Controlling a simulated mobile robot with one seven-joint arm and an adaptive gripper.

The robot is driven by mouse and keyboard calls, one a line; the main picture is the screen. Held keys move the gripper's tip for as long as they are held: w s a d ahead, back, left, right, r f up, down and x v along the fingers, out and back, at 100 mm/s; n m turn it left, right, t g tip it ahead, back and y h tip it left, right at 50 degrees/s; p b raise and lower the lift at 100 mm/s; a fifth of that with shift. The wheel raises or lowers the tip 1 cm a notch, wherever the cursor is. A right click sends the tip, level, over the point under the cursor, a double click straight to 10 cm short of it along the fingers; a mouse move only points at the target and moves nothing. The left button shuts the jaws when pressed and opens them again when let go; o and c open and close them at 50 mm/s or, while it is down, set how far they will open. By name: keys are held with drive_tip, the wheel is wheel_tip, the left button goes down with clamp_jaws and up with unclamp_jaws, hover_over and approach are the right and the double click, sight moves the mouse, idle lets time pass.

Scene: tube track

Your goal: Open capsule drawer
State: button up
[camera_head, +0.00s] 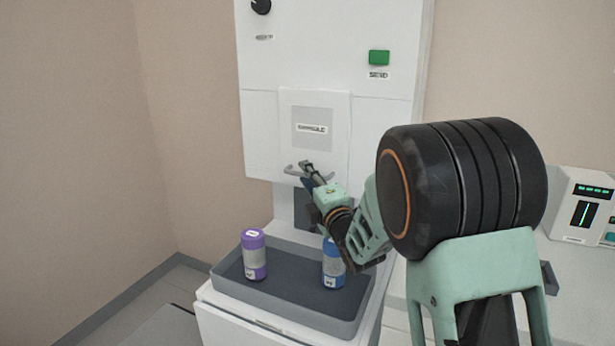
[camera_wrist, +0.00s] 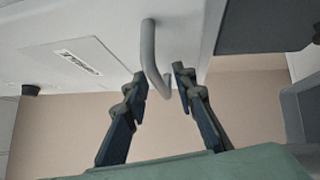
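The capsule drawer (camera_head: 316,111) is a white panel with a grey label plate in the front of a white wall unit, and its front looks flush with the unit. A grey bar handle (camera_head: 297,169) sits at the drawer's lower edge. My gripper (camera_head: 305,169) is at the handle. In the wrist view the handle (camera_wrist: 149,55) is a curved bar whose end reaches between the two dark fingertips of my gripper (camera_wrist: 159,80). The fingers are apart, with gaps beside the bar. The label (camera_wrist: 78,62) also shows there, tilted.
Below the drawer, a dark grey tray (camera_head: 295,312) holds a purple-capped capsule (camera_head: 254,254) and a blue capsule (camera_head: 332,264), the latter partly behind my arm. A green button (camera_head: 379,57) and a black knob (camera_head: 261,6) are above. A white device (camera_head: 585,205) stands at right.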

drive_tip(key=shift+c, duration=0.4)
clamp_jaws()
drive_tip(key=shift+s+a, duration=0.1)
